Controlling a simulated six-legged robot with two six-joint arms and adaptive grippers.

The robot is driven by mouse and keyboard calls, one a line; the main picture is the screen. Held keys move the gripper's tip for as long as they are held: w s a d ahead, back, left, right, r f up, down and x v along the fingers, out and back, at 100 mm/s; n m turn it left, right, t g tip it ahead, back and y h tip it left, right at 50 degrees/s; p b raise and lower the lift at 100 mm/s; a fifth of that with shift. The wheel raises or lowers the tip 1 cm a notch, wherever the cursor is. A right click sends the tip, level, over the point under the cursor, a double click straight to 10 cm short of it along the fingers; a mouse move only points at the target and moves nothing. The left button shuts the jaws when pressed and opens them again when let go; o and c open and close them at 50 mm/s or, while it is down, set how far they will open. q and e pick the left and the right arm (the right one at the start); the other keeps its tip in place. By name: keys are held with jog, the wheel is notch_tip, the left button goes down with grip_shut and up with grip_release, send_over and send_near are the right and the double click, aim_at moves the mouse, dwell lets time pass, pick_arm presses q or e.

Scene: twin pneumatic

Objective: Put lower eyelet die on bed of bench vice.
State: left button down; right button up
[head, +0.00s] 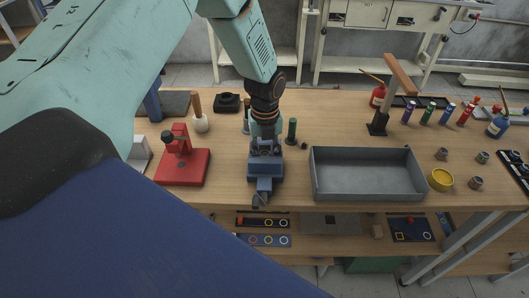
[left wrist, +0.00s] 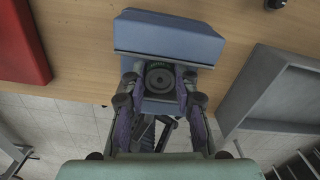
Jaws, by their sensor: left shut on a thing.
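The blue-grey bench vice (head: 265,168) stands at the front edge of the wooden bench. Its broad jaw block also shows in the left wrist view (left wrist: 168,40). My left gripper (head: 264,136) reaches down over the vice. In the left wrist view my left gripper (left wrist: 160,84) is shut on a dark round die (left wrist: 160,77) with a central hole, seen from above over the vice. I cannot tell whether the die touches the vice bed. In the head view the die is hidden by my gripper. My right gripper is not in view.
A grey tray (head: 367,190) lies right of the vice, and a red press (head: 183,168) stands left. A dark green cylinder (head: 291,131) stands close behind the vice. A wooden-handled tool (head: 199,113) and a black block (head: 228,102) are farther back. A yellow ring-shaped dish (head: 440,180) is at right.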

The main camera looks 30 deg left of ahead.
aim_at(265, 153)
pick_arm(q)
jog(key=shift+w+f, duration=0.3)
jog(key=c, duration=1.5)
grip_release()
jog(key=shift+a+f, duration=0.15)
jog(key=o, duration=0.5)
jog(key=shift+s+r, duration=0.25)
jog(key=shift+w+f, duration=0.1)
jog(key=shift+w, duration=0.15)
jog(key=shift+s+r, duration=0.2)
jog(key=shift+r, duration=5.9)
jog(key=shift+f, duration=0.1)
